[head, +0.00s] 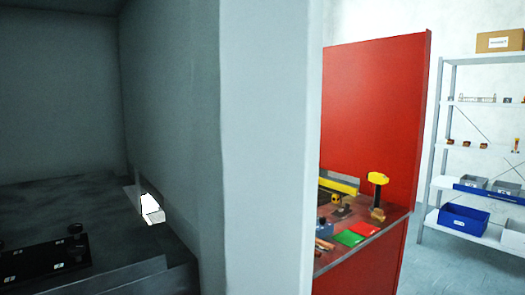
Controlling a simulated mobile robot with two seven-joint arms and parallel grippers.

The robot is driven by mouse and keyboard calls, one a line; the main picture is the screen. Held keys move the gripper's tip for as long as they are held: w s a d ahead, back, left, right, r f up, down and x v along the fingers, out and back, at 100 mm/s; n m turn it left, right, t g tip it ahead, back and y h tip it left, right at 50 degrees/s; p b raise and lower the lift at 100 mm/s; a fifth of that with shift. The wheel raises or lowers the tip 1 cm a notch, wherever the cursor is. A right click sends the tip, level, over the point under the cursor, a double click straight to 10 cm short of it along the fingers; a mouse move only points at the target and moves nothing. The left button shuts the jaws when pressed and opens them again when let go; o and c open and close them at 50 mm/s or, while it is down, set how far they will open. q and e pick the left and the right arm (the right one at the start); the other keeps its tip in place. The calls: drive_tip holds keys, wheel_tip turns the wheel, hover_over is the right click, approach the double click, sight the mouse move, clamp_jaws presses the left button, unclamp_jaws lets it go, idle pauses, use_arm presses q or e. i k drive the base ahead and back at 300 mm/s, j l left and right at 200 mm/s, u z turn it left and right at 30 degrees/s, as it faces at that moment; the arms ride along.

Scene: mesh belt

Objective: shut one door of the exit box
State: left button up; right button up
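A large grey box-like enclosure (60,90) fills the left half of the head view, and I look into its dim inside. It appears to be the exit box, but I cannot be sure. A tall pale grey upright panel (265,150) stands close in front of me at its right. Whether it is a door or a fixed side wall, I cannot tell. A small metal bracket with a bright white face (151,207) sits low against the inner wall. No hinge or handle shows clearly. Neither of my grippers is in view.
A black plate with knobs (45,258) lies on the enclosure's dark floor. Beyond the panel, a red-backed workbench (375,110) holds a yellow-headed tool (378,178) and green and red items. A metal shelf (440,130) with bins stands far right. Bare floor shows bottom right.

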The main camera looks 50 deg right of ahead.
sight(257, 72)
drive_tip(key=k+l, duration=0.1)
drive_tip(key=l, duration=1.7)
